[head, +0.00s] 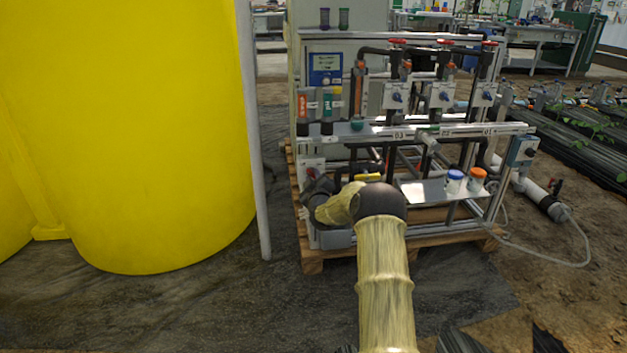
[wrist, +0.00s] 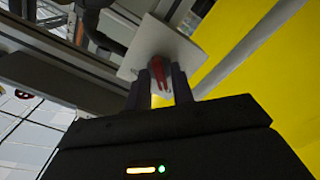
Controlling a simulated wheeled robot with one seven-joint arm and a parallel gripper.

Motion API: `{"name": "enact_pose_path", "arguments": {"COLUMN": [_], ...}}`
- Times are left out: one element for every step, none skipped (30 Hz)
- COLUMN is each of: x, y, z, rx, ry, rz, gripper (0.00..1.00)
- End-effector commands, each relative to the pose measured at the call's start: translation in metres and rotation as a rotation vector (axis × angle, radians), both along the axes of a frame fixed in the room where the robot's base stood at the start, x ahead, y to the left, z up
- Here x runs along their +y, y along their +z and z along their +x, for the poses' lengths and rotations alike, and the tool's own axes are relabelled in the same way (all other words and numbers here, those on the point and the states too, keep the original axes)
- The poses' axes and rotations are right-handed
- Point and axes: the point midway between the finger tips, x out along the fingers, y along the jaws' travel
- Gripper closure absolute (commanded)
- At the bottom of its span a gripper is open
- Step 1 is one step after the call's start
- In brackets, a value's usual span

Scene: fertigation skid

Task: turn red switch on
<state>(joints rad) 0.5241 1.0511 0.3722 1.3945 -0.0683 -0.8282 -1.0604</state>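The red switch (wrist: 157,70) shows in the wrist view as a small red lever on a pale square plate (wrist: 160,45). My gripper (wrist: 160,82) is open, with one dark finger on each side of the lever. Pale plate shows between the fingers, and I cannot tell whether either finger touches the lever. In the head view my gripper (head: 314,183) is at the lower left front of the skid, partly behind my arm. A pale plate (head: 312,164) shows just above it there; the red lever is not clearly seen in that view.
The metal-framed skid (head: 440,133) stands on a wooden pallet (head: 313,261). It carries pipes, valves and a shelf with a blue-lidded jar (head: 455,181) and an orange-lidded jar (head: 477,179). A big yellow tank (head: 130,130) and a grey post (head: 254,130) stand to the left.

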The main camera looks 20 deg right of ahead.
Motion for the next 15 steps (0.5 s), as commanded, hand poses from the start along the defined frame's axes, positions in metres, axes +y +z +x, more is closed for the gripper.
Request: {"name": "enact_pose_path", "arguments": {"x": [0.0, 0.0, 0.0, 0.0, 0.0, 0.0, 0.0001, 0.0, 0.0001, 0.0001, 0.0001, 0.0002, 0.0002, 0.0002, 0.0003], "y": [-0.0001, -0.0001, -0.0001, -0.0001, -0.0001, -0.0002, -0.0002, -0.0002, -0.0003, -0.0002, -0.0002, -0.0001, -0.0001, -0.0001, -0.0001], "z": [-0.0001, -0.0001, -0.0001, -0.0001, -0.0001, -0.0002, -0.0002, -0.0002, -0.0002, -0.0002, -0.0002, -0.0002, -0.0002, -0.0002, -0.0002], "rx": [0.0, 0.0, 0.0, 0.0, 0.0, 0.0, 0.0, 0.0, 0.0, -0.001, -0.001, -0.002, -0.003, -0.004, -0.006], "ry": [0.0, 0.0, 0.0, 0.0, 0.0, 0.0, 0.0, 0.0, 0.0, 0.0, 0.001, 0.001, 0.001, 0.001, 0.001], "rz": [0.0, 0.0, 0.0, 0.0, 0.0, 0.0, 0.0, 0.0, 0.001, 0.003, 0.005, 0.008, 0.012, 0.017, 0.025], "gripper": [0.87, 0.93, 1.0, 1.0, 1.0, 1.0, 1.0, 1.0, 1.0, 1.0, 1.0, 1.0, 1.0, 1.0, 1.0]}}
